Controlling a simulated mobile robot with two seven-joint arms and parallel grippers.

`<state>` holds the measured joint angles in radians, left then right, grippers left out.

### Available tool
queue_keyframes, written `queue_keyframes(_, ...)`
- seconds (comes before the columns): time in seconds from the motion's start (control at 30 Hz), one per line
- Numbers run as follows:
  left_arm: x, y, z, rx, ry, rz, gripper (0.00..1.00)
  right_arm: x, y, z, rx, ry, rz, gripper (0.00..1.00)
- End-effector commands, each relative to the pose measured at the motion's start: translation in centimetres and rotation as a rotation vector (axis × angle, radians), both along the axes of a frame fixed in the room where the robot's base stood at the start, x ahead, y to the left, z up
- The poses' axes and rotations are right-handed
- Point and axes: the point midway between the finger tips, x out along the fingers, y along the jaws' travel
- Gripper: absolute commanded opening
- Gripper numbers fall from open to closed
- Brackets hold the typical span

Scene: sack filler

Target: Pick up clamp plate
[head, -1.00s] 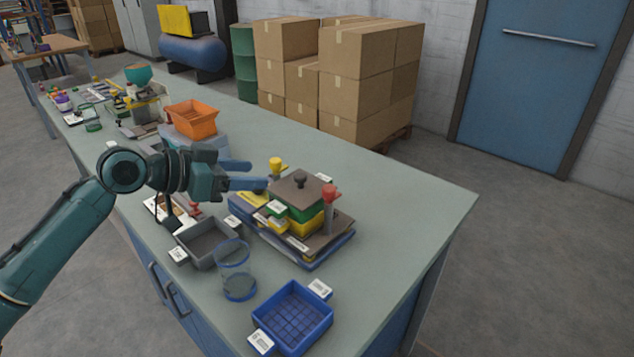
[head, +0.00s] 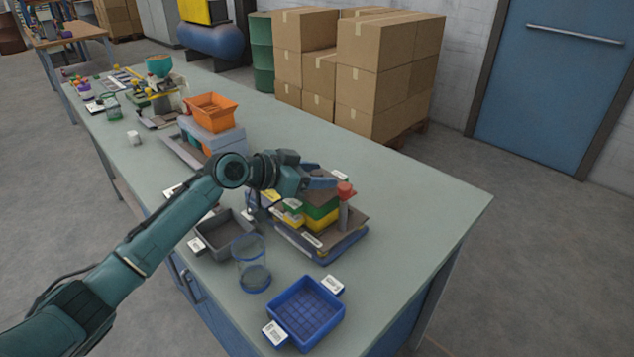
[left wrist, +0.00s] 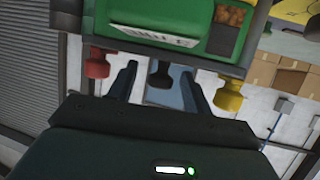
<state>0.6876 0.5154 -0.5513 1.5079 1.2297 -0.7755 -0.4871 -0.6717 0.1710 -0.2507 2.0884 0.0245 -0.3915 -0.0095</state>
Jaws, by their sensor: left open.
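The clamp plate (head: 324,199) is the thin brown plate on top of the green block (head: 318,211). My left gripper (head: 322,182) is over the plate and hides much of it in the head view. In the left wrist view, the gripper's two fingers (left wrist: 158,85) are open and spread. The plate's dark knob (left wrist: 160,74) shows between them, with a gap on both sides. I cannot tell how deep the knob sits between the fingers. My right gripper is not in view.
A red-topped post (head: 345,191) stands close to the fingertips, and a yellow one (left wrist: 230,95) shows on the other side. A grey tray (head: 224,236), a clear cylinder (head: 251,264) and a blue tray (head: 306,313) stand in front. The bench's right end is clear.

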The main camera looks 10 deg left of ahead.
Motion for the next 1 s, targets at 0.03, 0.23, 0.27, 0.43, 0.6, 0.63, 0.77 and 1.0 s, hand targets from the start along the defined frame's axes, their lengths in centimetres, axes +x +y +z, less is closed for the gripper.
queue_keyframes(0.03, 0.23, -0.25, -0.04, 0.0, 0.0, 0.0, 0.5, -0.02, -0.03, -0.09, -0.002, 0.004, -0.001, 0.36)
queue_keyframes(0.23, 0.36, -0.33, -0.21, 0.001, -0.001, 0.001, 0.5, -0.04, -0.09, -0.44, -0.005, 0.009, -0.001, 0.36)
queue_keyframes(0.27, 0.36, -0.33, -0.21, 0.001, -0.001, 0.001, 0.5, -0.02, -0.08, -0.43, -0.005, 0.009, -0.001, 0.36)
queue_keyframes(0.43, 0.33, -0.32, -0.21, 0.0, 0.0, 0.001, 0.37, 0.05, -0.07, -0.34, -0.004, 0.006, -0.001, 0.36)
queue_keyframes(0.6, 0.33, -0.32, -0.21, 0.0, 0.0, 0.001, 0.23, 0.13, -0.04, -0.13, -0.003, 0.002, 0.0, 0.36)
queue_keyframes(0.63, 0.32, -0.31, -0.21, 0.0, 0.0, 0.001, 0.21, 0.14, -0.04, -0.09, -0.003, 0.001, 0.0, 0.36)
queue_keyframes(0.77, 0.32, -0.31, -0.21, 0.0, 0.0, 0.001, 0.1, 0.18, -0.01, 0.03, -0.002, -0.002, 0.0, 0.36)
queue_keyframes(1.0, 0.32, -0.31, -0.22, 0.0, 0.0, 0.001, 0.0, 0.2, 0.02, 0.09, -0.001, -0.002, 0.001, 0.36)
